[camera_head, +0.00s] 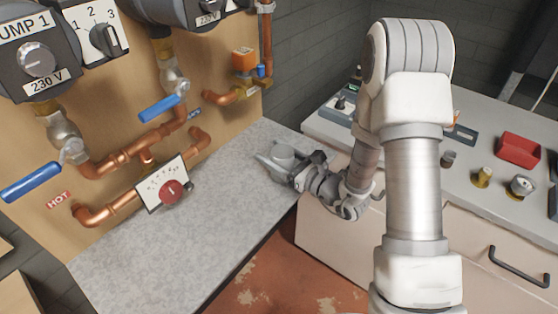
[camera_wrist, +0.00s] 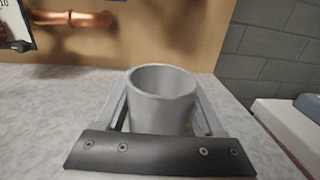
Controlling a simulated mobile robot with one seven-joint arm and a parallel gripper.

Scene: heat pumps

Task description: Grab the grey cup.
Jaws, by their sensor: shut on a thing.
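The grey cup (camera_wrist: 161,112) stands upright on the speckled grey counter (camera_head: 190,235), its open rim facing up. In the head view the cup (camera_head: 283,155) is near the counter's back right part. My gripper (camera_wrist: 162,105) has one finger on each side of the cup and is shut on it. My gripper also shows in the head view (camera_head: 279,164), reaching in from the right. The lower part of the cup is hidden behind the dark gripper bar in the wrist view.
Copper pipes, blue-handled valves (camera_head: 160,109) and a gauge with a red knob (camera_head: 172,190) are on the wooden panel left of the cup. A second worktop at right holds a red tray (camera_head: 519,149) and brass fittings (camera_head: 482,177). The counter's front left is clear.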

